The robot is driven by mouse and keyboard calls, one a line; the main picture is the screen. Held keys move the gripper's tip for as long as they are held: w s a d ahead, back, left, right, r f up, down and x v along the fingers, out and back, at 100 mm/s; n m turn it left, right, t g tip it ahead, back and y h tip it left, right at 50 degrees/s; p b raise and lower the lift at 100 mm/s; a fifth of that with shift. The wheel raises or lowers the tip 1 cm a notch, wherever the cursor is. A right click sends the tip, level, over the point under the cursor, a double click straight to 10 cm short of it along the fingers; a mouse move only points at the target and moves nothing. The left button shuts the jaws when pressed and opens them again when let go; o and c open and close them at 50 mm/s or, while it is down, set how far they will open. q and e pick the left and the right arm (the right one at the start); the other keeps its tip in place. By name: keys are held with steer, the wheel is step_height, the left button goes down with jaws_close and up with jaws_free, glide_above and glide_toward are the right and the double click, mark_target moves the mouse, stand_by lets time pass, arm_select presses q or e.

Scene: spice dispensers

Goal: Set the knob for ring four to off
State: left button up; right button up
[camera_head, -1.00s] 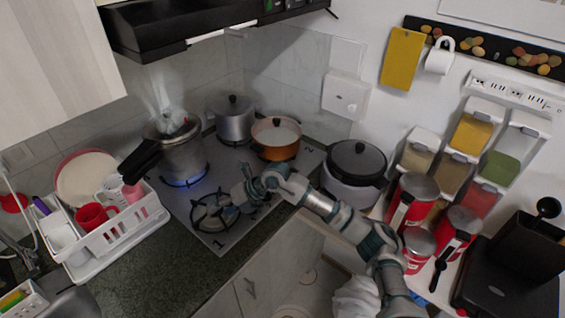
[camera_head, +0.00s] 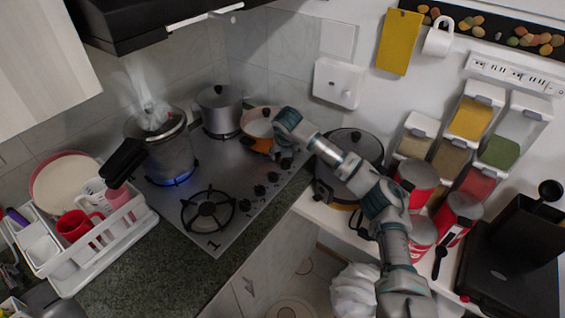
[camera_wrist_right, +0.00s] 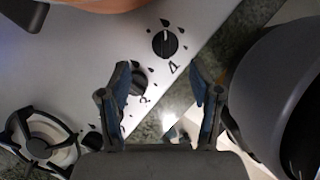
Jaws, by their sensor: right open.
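The hob (camera_head: 226,232) has a row of black knobs along its right edge, and some show in the head view (camera_head: 259,190). In the wrist view the knob marked 4 (camera_wrist_right: 165,43) is round and black with a white line pointing towards the top of the picture. My right gripper (camera_wrist_right: 163,78) is open and empty. Knob four lies beyond its fingertips, between their lines, apparently untouched. A neighbouring knob (camera_wrist_right: 137,82) is partly hidden by the left finger. In the head view my right gripper (camera_head: 283,152) hangs over the knob row's far end and hides it. My left gripper is out of view.
The orange pot (camera_head: 259,127) is close beside my right gripper. A steaming pressure cooker (camera_head: 168,150) stands over a blue flame, with a grey pot (camera_head: 221,108) behind. A dark-lidded cooker (camera_head: 357,143) stands right of the hob. The front burner (camera_head: 208,211) is bare.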

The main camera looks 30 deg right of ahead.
mark_target(287, 162)
steer(key=d+f, duration=0.1)
steer(key=f, duration=0.1)
steer(key=w+d+f, duration=0.1)
steer(key=f, duration=0.1)
steer(key=w+d+f, duration=0.1)
steer(key=f, duration=0.1)
steer(key=shift+b, duration=0.3)
steer(key=shift+a+f, duration=0.1)
steer(key=shift+f, duration=0.05)
steer(key=shift+a+r, duration=0.25)
steer(key=shift+a, duration=0.45)
steer(key=shift+c, duration=0.9)
steer(key=c, duration=0.4)
steer(key=shift+d, duration=0.15)
steer(key=c, duration=0.4)
steer(key=shift+s+d+f, duration=0.1)
steer(key=shift+d, duration=0.1)
steer(key=shift+c, duration=0.8)
steer(key=shift+d, duration=0.2)
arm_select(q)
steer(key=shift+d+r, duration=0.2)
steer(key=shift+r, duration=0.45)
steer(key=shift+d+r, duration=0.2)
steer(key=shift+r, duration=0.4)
arm_select(e)
steer(key=shift+a, duration=0.1)
